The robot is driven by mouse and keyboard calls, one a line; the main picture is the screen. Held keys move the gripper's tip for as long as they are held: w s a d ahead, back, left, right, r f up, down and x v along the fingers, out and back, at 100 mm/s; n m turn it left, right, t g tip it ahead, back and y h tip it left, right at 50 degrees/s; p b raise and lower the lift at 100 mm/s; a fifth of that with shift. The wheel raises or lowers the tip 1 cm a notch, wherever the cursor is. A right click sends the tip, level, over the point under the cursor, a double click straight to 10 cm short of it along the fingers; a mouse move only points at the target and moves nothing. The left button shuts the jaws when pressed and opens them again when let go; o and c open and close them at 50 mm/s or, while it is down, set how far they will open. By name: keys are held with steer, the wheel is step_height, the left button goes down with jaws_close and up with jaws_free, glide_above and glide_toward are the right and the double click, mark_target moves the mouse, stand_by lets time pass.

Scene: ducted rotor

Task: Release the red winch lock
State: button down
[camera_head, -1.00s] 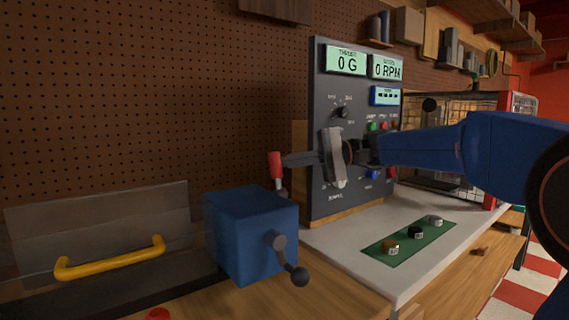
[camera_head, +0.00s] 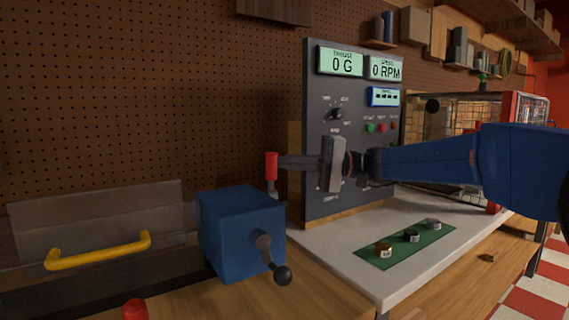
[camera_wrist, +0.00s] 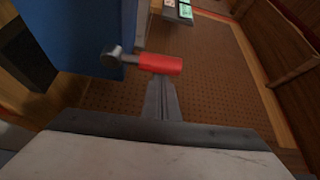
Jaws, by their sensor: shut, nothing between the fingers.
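The winch is a blue box (camera_head: 240,232) with a black-knobbed crank on its front. The red winch lock (camera_head: 271,165) is a red grip on a short grey stem behind the box's right top edge. It stands about upright. My gripper (camera_head: 281,161) is shut and empty, reaching in from the right, its tips right beside the red grip. In the wrist view the red lock (camera_wrist: 160,64) lies across the tips of my shut gripper (camera_wrist: 161,84), its grey stem running left toward the blue box. Whether they touch I cannot tell.
A dark instrument panel (camera_head: 350,75) reading 0 G and 0 RPM stands close behind my gripper. A yellow handle (camera_head: 98,250) is at left, and a red knob (camera_head: 134,309) at the front. A green mat (camera_head: 405,245) with several small pieces lies on the pale slab.

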steer(key=shift+s+d+f+n, duration=0.15)
steer(key=shift+s+d, duration=0.3)
steer(key=shift+s, duration=0.25)
steer(key=shift+s+d+f+n, duration=0.1)
steer(key=shift+s+d+n, duration=0.05)
steer(key=shift+s+d, duration=0.4)
steer(key=shift+s+a+f, duration=0.1)
steer(key=shift+s, duration=0.1)
steer(key=shift+f, duration=0.1)
